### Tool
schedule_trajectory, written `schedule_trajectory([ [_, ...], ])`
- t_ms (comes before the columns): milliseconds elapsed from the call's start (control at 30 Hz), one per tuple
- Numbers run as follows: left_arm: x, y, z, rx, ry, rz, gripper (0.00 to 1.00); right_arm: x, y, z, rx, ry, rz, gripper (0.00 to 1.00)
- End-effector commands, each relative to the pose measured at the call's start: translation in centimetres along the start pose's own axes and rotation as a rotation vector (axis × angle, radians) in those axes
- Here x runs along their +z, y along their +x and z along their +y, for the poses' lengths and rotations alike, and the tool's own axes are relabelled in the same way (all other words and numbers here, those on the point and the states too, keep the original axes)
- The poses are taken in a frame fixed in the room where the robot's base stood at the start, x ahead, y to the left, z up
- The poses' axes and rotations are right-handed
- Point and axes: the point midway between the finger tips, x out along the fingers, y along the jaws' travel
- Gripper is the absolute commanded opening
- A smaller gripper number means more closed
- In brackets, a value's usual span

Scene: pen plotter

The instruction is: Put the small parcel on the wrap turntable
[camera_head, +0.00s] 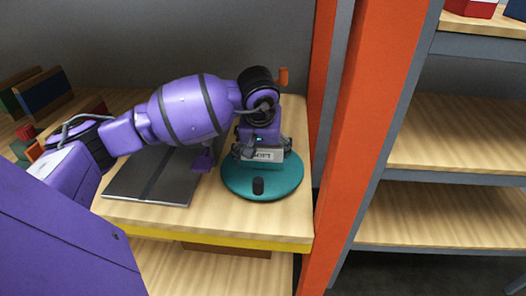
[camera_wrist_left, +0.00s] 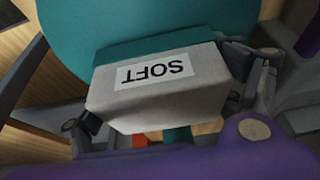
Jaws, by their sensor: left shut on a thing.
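The small parcel (camera_head: 276,156) is a pale grey block with a white label reading SOFT. It also fills the middle of the left wrist view (camera_wrist_left: 205,92), where the label appears upside down. My left gripper (camera_head: 263,150) is shut on the parcel, with a finger at each end of it. The turntable (camera_wrist_left: 85,25) also shows beyond the parcel in the left wrist view.
A dark flat plate (camera_head: 150,190) lies left of the turntable on the wooden table (camera_head: 235,224). An orange upright post (camera_head: 365,120) stands close on the right, with wooden shelves (camera_head: 450,140) beyond it. Boxes (camera_head: 42,90) stand at the far left.

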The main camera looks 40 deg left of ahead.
Motion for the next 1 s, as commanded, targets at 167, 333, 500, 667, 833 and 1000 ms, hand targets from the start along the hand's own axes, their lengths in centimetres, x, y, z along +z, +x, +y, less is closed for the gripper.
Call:
schedule_trajectory([
  [167, -0.1, 0.2, 0.0, 0.002, -0.001, 0.005, 0.49, 0.0, 0.0, 0.0, 0.0, 0.0, 0.0, 0.4],
  [333, 0.1, 0.4, 0.0, 0.001, 0.0, 0.005, 0.49, 0.2, 0.1, 0.0, 0.0, 0.0, -0.002, 0.4],
  [500, 0.2, 0.5, 0.0, 0.001, 0.0, 0.003, 1.0, 0.3, 0.2, 0.0, -0.001, 0.0, -0.004, 0.4],
  [667, 0.2, 0.5, 0.0, 0.001, 0.0, 0.003, 1.0, 0.2, 0.1, 0.0, -0.001, 0.0, -0.004, 0.4],
  [833, 0.2, 0.5, 0.0, 0.001, 0.0, 0.003, 1.0, 0.2, 0.1, 0.0, -0.001, 0.0, -0.004, 0.4],
  [1000, -0.1, -0.4, 0.0, 0.001, 0.0, 0.006, 1.0, -0.1, -0.1, 0.0, 0.0, 0.0, 0.001, 0.4],
])
